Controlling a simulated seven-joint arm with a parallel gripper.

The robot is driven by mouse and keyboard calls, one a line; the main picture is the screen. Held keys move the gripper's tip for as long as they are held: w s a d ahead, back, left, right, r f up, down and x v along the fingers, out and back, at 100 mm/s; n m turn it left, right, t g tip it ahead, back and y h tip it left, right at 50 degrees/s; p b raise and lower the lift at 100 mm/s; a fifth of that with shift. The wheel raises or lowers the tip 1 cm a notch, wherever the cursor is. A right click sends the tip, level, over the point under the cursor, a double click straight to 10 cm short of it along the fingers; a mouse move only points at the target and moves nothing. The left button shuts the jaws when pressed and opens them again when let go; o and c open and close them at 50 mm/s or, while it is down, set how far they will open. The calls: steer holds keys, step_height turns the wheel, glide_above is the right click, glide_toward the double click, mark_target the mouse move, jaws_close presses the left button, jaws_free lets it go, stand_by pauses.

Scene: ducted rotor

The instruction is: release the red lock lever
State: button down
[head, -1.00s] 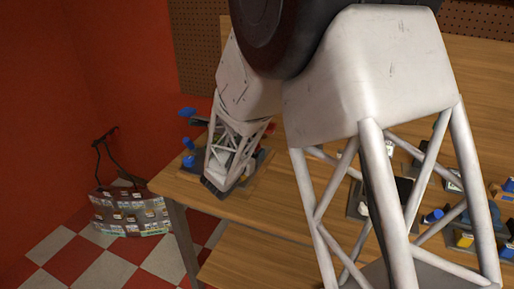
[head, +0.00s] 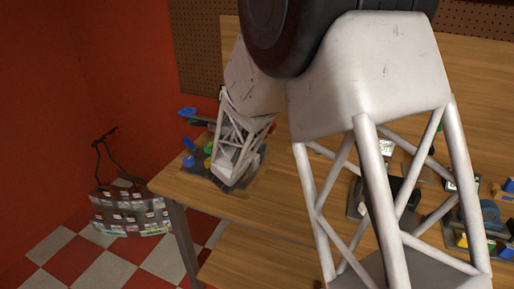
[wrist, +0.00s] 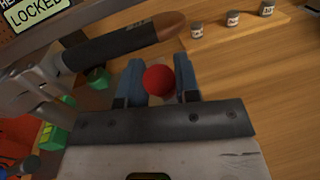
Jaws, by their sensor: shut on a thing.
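The red lock lever shows in the wrist view as a round red knob (wrist: 159,80); its shaft is hidden. My gripper (wrist: 160,85) has its two blue-grey fingers on either side of the knob and is shut on it. A "LOCKED" sign (wrist: 40,22) with a yellow-green face shows at the upper left of the wrist view. In the head view my arm reaches over a fixture with blue parts (head: 189,160) at the left end of the bench, and it hides the fingers and the red knob.
A dark cylinder with a brown tip (wrist: 120,45) lies close beyond the fingers, with green blocks (wrist: 97,78) near it. Several small cans (wrist: 232,19) stand farther back on the wood. Other fixtures (head: 480,220) stand on the bench (head: 270,205) at right.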

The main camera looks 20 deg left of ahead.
steer(key=shift+w+r+g, duration=0.2)
steer(key=shift+w+g, duration=0.3)
steer(key=shift+g, duration=0.3)
steer(key=c, duration=0.8)
jaws_free()
steer(key=shift+c, duration=0.2)
steer(key=v, duration=0.7)
steer(key=shift+s, duration=0.4)
